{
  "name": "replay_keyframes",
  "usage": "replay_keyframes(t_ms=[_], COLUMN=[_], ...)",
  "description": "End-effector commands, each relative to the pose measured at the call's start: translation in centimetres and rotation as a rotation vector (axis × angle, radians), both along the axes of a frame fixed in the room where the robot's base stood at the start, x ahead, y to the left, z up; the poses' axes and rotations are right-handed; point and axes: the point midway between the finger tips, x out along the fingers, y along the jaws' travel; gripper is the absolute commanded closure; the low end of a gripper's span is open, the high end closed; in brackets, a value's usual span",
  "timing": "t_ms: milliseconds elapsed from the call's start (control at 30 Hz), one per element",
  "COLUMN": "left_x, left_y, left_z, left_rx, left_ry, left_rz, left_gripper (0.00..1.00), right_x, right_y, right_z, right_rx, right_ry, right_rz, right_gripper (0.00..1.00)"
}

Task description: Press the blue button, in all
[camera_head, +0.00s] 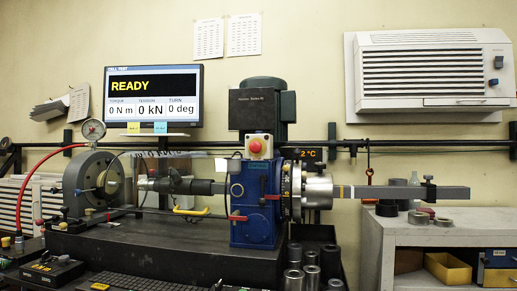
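Neither of my grippers is in the camera_head view. No clearly identifiable blue button stands out. At the far left edge, small knobs (6,242) stand on a dark box, one of them yellow; their other colours are too small to tell. A dark control box (52,269) with a yellow label lies on the bench at the lower left. A red round button (256,147) sits on a pale box on top of the blue machine housing (256,205). The monitor (154,96) reads READY, 0 N m, 0 kN and 0 deg.
A round grey flange (88,182) with a gauge (94,129) and red hose stands on the left. A chuck (318,190) holds a long bar (385,192) reaching right over a grey cabinet (372,238). Several metal cylinders (311,275) stand at the bottom centre. A keyboard (135,282) lies in front.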

Motion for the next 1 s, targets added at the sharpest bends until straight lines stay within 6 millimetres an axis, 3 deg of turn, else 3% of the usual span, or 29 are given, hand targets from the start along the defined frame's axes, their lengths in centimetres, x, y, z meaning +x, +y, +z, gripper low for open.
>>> replay_keyframes(t_ms=[600, 633, 767, 1000], left_x=[0.0, 0.0, 0.0, 0.0], left_y=[0.0, 0.0, 0.0, 0.0], left_z=[0.0, 0.0, 0.0, 0.0], left_rx=[0.0, 0.0, 0.0, 0.0], left_ry=[0.0, 0.0, 0.0, 0.0], left_rz=[0.0, 0.0, 0.0, 0.0], left_gripper=[0.7, 0.72, 1.0, 1.0], right_x=[0.0, 0.0, 0.0, 0.0], right_y=[0.0, 0.0, 0.0, 0.0], right_z=[0.0, 0.0, 0.0, 0.0], right_rx=[0.0, 0.0, 0.0, 0.0], right_ry=[0.0, 0.0, 0.0, 0.0], right_rz=[0.0, 0.0, 0.0, 0.0], right_gripper=[1.0, 1.0, 1.0, 1.0])
